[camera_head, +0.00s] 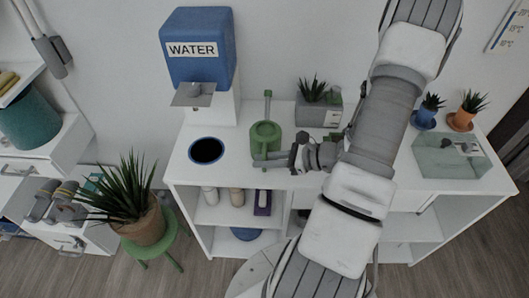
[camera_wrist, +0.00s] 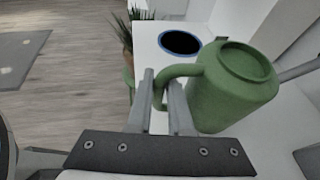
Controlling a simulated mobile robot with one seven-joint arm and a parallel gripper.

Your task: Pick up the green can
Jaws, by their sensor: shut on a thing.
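The green can (camera_head: 265,135) is a watering can at the middle of the white desk's top, with its spout pointing to the back wall. My gripper (camera_head: 262,160) reaches in from the right and is at the can's near side. In the wrist view, the green can (camera_wrist: 238,85) is large, and its curved handle passes between the two fingers of my gripper (camera_wrist: 165,95). The fingers are shut on this handle. The can's underside is hidden in the head view, and I cannot tell whether it touches the desk.
The white desk (camera_head: 185,172) has a dark round blue-rimmed opening (camera_head: 206,151) left of the can. A blue water dispenser (camera_head: 198,50) stands behind that. A grey planter (camera_head: 318,112) is right of the can. A potted plant (camera_head: 140,222) stands on a green stool at the left.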

